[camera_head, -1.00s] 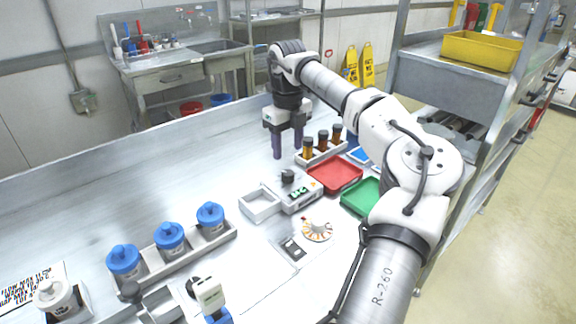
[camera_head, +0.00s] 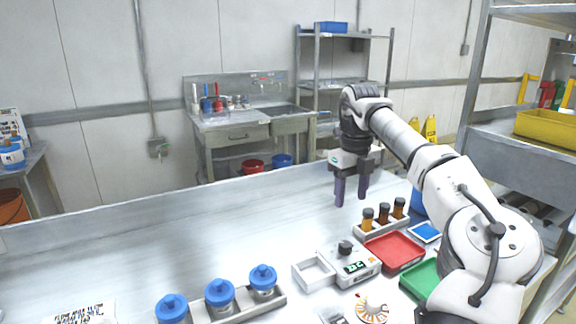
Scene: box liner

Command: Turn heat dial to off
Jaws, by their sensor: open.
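A round white dial (camera_head: 372,309) with orange and red marks around its face lies at the bottom edge of the picture, partly cut off. I cannot read its setting. A small grey device with a green display (camera_head: 357,268) stands behind it, with a black knob (camera_head: 345,247) on top; I cannot tell what the knob sets. My gripper (camera_head: 352,196) hangs above the far part of the bench, fingers pointing down. It is open and empty, behind the bottle rack and well away from the dial.
A rack of amber bottles (camera_head: 384,216) stands in front of my gripper. A red tray (camera_head: 395,250), a green tray (camera_head: 421,278) and a white open box (camera_head: 314,272) are near the device. Blue-capped jars (camera_head: 219,296) stand front left. The bench's left middle is clear.

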